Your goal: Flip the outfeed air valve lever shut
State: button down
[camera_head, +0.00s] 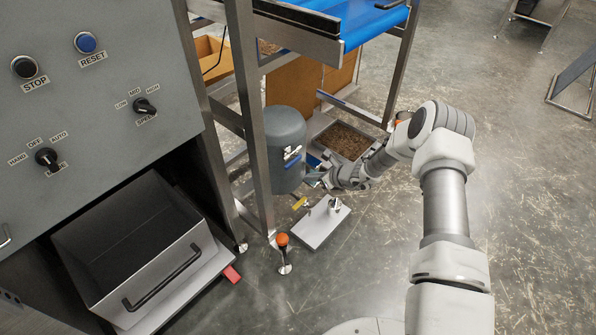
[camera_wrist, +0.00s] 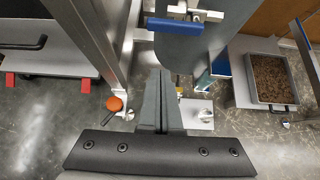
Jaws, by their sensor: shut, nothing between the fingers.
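A blue lever (camera_head: 292,161) on a silver valve (camera_head: 291,152) sits on the side of the grey tank (camera_head: 284,126). In the wrist view the blue lever (camera_wrist: 187,26) lies roughly crosswise at the top, below its silver valve body (camera_wrist: 194,11). A yellow handle (camera_head: 299,203) shows lower down, beside a pale plate (camera_head: 321,223). I see no label telling which is the outfeed valve. My gripper (camera_head: 313,176) is shut and empty, just right of and below the blue lever. In the wrist view its fingers (camera_wrist: 159,76) point up toward the lever, apparently apart from it.
A steel frame leg (camera_head: 250,120) stands left of the tank. An orange-topped knob (camera_head: 282,240) is near its foot. A tray of brown material (camera_head: 369,147) lies behind my wrist. A blue conveyor (camera_head: 375,20) is above. Open floor lies right.

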aim_at(292, 161)
jog(key=b+x, duration=0.4)
jog(key=x, duration=0.6)
jog(key=shift+r+p, duration=0.35)
jog(key=shift+r, duration=1.7)
